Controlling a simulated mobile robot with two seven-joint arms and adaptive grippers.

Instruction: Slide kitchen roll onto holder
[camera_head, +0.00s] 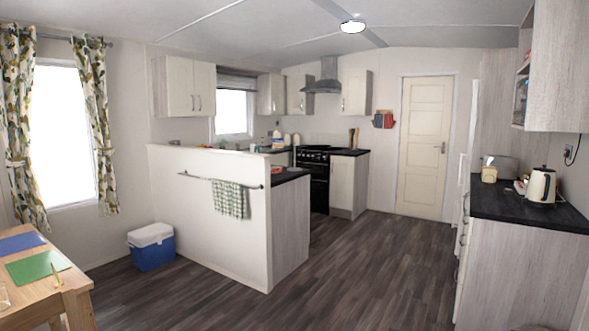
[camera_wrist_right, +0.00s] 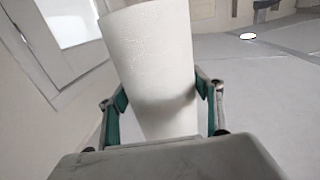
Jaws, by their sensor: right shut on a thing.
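In the right wrist view my right gripper (camera_wrist_right: 160,107) is shut on the white kitchen roll (camera_wrist_right: 149,50). The head view shows neither the roll nor either of my grippers. I cannot make out a kitchen roll holder in either view.
In the head view a dark worktop (camera_head: 555,215) with a kettle (camera_head: 541,186) is on the right. A half wall (camera_head: 210,225) with a towel rail stands in the middle. A blue cool box (camera_head: 151,248) and wooden table (camera_head: 45,285) are left. The central floor is clear.

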